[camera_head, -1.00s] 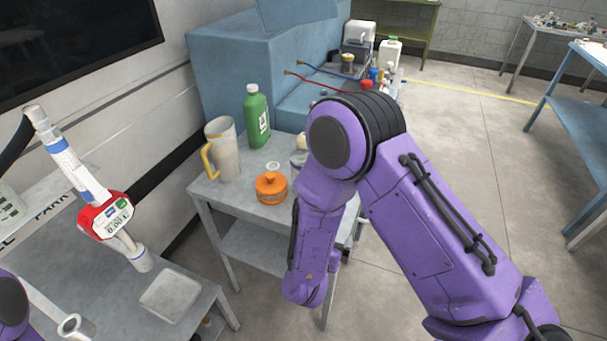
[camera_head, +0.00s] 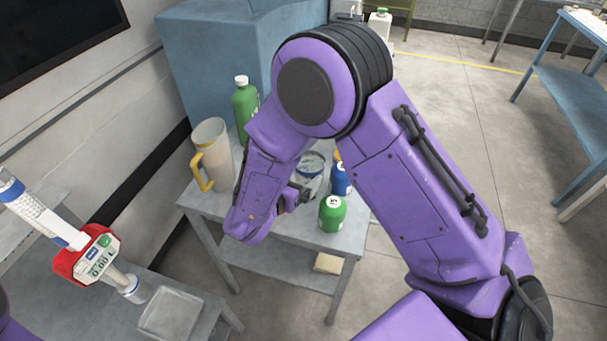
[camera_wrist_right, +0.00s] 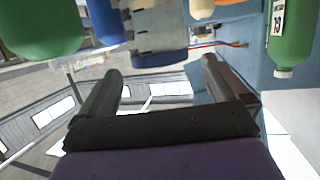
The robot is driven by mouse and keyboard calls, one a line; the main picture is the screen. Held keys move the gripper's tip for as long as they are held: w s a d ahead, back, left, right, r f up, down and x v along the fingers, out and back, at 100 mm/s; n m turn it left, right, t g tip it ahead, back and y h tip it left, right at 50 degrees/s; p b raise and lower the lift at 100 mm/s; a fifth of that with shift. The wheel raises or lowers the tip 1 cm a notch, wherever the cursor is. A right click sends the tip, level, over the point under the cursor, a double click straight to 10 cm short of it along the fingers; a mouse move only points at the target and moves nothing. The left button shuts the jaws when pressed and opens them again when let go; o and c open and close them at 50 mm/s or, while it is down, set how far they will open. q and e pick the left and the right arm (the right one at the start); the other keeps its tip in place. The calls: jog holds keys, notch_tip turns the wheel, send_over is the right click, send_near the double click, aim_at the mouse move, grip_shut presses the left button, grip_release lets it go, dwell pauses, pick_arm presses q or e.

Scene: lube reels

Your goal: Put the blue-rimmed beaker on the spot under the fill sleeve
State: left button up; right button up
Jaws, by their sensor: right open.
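The blue-rimmed beaker (camera_head: 311,168) stands on the small grey table, partly hidden by my right arm in the head view. In the right wrist view the beaker (camera_wrist_right: 158,30) appears upside down, its blue rim low in the picture. My right gripper (camera_wrist_right: 160,70) is open, with the beaker ahead of and between its fingers; it does not look gripped. In the head view the right gripper (camera_head: 297,193) is mostly hidden behind my forearm. The red metered dispenser (camera_head: 88,258) is at the left, above a pale square pad (camera_head: 168,314). My left gripper is out of view.
A green bottle (camera_head: 331,214) and a blue bottle (camera_head: 341,180) stand close to the beaker's right. A tall jug with a yellow handle (camera_head: 212,150) and a taller green bottle (camera_head: 244,104) stand at the left and back of the table. Open floor lies to the right.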

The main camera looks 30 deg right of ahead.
aim_at(315, 159)
jog(key=p+x, duration=0.2)
jog(key=x, duration=0.4)
jog(key=shift+w+d+f, duration=0.15)
jog(key=shift+d+f, duration=0.05)
jog(key=shift+d, duration=0.05)
jog(key=shift+w+d+f, duration=0.15)
jog(key=shift+d+f, duration=0.05)
jog(key=shift+d, duration=0.2)
jog(key=c, duration=1.1)
jog(key=shift+r, duration=0.15)
